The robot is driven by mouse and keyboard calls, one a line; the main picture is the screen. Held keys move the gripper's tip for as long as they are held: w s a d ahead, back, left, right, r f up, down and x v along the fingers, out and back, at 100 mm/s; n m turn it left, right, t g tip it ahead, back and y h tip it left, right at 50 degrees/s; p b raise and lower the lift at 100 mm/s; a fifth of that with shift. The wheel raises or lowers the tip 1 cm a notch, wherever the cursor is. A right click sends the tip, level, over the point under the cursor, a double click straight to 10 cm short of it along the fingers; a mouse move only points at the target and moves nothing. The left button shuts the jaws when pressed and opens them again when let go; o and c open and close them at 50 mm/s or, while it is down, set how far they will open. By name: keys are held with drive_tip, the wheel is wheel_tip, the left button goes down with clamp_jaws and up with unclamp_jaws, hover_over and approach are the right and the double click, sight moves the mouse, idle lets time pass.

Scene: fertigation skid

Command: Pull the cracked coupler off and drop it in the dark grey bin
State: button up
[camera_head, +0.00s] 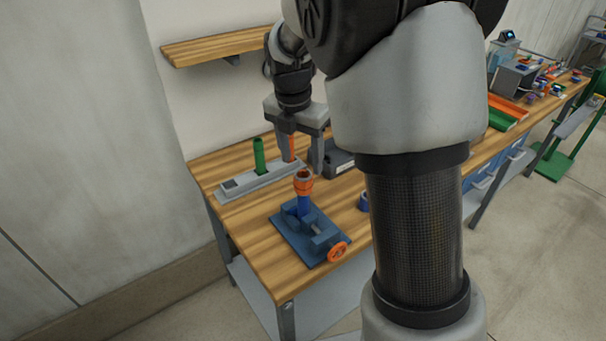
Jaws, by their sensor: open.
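An orange coupler (303,186) sits on top of an upright blue pipe (304,207), which stands in a blue vise (300,241) on the wooden bench. Its open top faces up; no crack can be made out at this size. My gripper (301,164) points down with its fingers apart and empty, above and slightly behind the coupler. I cannot tell the exact gap between them. A dark grey bin (340,163) stands on the bench to the right of the gripper, partly hidden by my gripper and arm.
A grey rack (240,186) behind the vise holds an upright green tube (259,155) and an orange tube (291,148). The vise has an orange handwheel (338,252). A blue ring (364,201) is partly behind my arm. A wooden shelf (215,48) hangs above.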

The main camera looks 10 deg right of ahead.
sight(303, 174)
drive_tip(key=f, duration=0.6)
drive_tip(key=shift+w+d, duration=0.3)
drive_tip(key=shift+d, duration=0.05)
clamp_jaws()
drive_tip(key=shift+r, duration=0.25)
idle(0.4)
drive_tip(key=shift+r+p, duration=2.15)
drive_tip(key=shift+r, duration=0.7)
